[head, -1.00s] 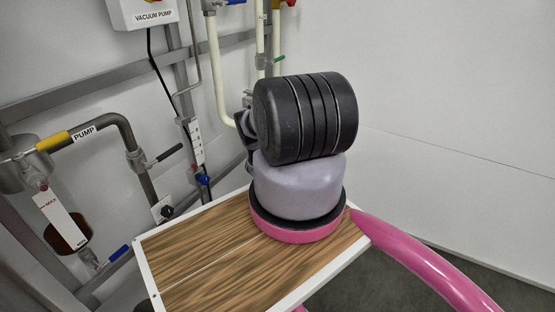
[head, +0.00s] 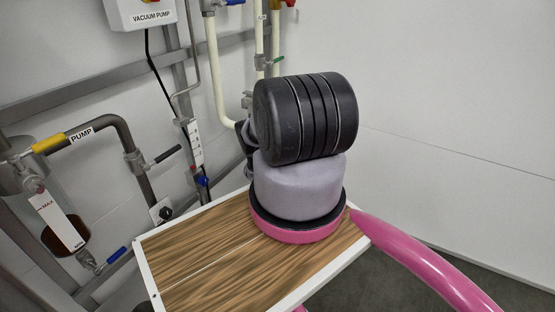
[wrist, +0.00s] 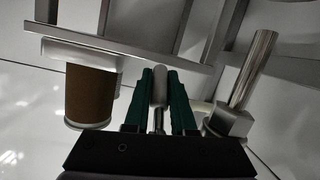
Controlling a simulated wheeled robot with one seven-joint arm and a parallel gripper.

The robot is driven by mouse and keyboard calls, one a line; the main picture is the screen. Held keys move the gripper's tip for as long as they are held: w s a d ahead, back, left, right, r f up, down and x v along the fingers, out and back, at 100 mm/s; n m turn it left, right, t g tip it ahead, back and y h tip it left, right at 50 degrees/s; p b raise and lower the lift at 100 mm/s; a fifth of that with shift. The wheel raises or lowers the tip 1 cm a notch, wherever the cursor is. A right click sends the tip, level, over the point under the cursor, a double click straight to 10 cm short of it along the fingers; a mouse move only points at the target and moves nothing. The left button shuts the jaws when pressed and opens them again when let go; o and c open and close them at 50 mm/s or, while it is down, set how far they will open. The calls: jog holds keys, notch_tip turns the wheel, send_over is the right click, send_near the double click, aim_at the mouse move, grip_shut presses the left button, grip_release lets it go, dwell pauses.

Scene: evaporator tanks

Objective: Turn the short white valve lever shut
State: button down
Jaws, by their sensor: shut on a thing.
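In the wrist view, the short white valve lever (wrist: 160,86) stands upright between the two green fingers of my gripper (wrist: 160,74). The fingers are shut on it from both sides. The lever looks pale grey in the dim light, with a thin metal stem below it. In the head view my own dark arm hides the lever and most of my gripper.
The wrist view shows a brown-filled cylinder (wrist: 90,95) at left and a metal pipe fitting (wrist: 232,118) close at right. In the head view, a yellow-handled valve (head: 48,143), black lever (head: 168,154), blue lever (head: 117,255) and cream pipe (head: 218,75) line the wall.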

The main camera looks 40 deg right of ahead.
jog(key=c, duration=1)
grip_release()
jog(key=shift+a, duration=0.1)
jog(key=v, duration=1)
jog(key=shift+s+a+r, duration=0.1)
jog(key=shift+s+a, duration=0.1)
jog(key=shift+a, duration=0.1)
